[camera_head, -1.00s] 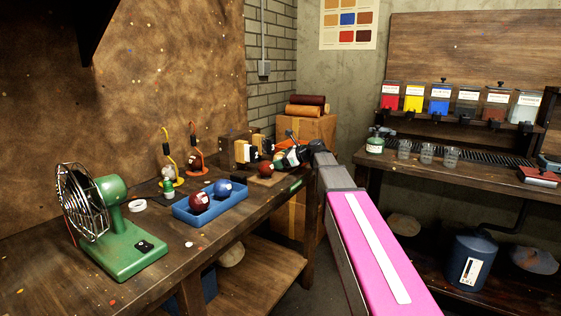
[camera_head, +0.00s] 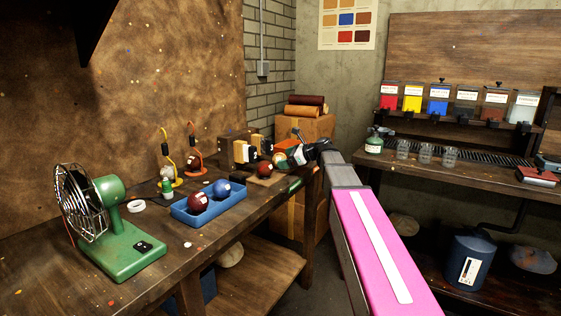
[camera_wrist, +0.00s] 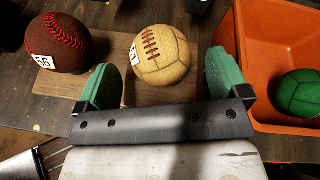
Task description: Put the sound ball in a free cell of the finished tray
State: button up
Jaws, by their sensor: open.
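My gripper (camera_wrist: 162,82) is open, its two green fingers apart. A tan ball (camera_wrist: 168,62) with brown lacing and a partly hidden number label lies ahead, between the finger directions. I cannot tell whether the fingers reach around it. A dark red ball (camera_wrist: 57,43) with red stitching and a "56" label lies left of it. Both are at a wooden board (camera_wrist: 118,55). In the head view my gripper (camera_head: 296,156) is over the bench's far end, near the dark red ball (camera_head: 264,169). A blue tray (camera_head: 190,217) holds a dark red ball (camera_head: 198,201) and a blue ball (camera_head: 222,188).
An orange bin (camera_wrist: 246,50) with a green ball (camera_wrist: 300,93) stands close to my right finger. A green fan (camera_head: 120,230) is at the bench's near left. Two small stands (camera_head: 175,165) and a white tape ring (camera_head: 135,207) are near the tray.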

jog(key=v, duration=0.8)
jog(key=shift+s+d, duration=0.1)
jog(key=shift+d, duration=0.1)
dwell(0.8)
